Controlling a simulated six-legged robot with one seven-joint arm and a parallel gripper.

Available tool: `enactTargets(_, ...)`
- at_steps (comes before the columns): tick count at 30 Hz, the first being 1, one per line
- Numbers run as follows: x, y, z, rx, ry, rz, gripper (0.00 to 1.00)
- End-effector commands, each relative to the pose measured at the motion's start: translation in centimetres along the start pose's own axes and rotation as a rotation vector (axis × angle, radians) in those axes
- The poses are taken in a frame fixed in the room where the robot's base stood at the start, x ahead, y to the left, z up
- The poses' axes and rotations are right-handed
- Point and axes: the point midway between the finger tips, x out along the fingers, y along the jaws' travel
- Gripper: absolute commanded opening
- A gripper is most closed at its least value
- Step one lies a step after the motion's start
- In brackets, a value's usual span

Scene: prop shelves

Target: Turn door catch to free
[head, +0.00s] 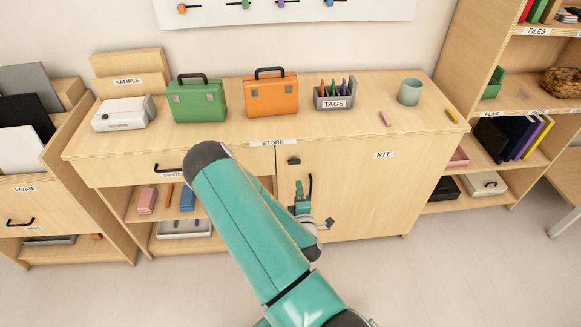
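The door catch (294,161) is a small dark piece near the top left of the cabinet door marked KIT (355,195). It looks roughly crosswise, but its exact setting is too small to read. A black upright bar handle (310,184) sits just below and to the right of it. The door looks shut. My gripper (300,190) is in front of the door, below the catch and close beside the handle. It looks apart from the catch; I cannot tell whether it touches the handle. Its fingers are too small to tell open from shut.
The counter (360,118) bears a green case (196,103), an orange case (271,98), a TAGS holder (334,97) and a cup (410,91). Open shelves with boxes lie left of the door, partly behind my arm. Floor right of my arm is clear.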

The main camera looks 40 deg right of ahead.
Motion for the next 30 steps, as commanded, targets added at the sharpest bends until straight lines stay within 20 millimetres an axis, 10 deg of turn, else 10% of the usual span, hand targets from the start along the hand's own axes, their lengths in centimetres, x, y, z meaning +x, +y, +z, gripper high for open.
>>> enactTargets(18,11.1,0.0,-0.3,0.002,0.002,0.000,0.33)
enactTargets(30,12.2,0.0,-0.4,0.002,0.002,-0.001,0.33)
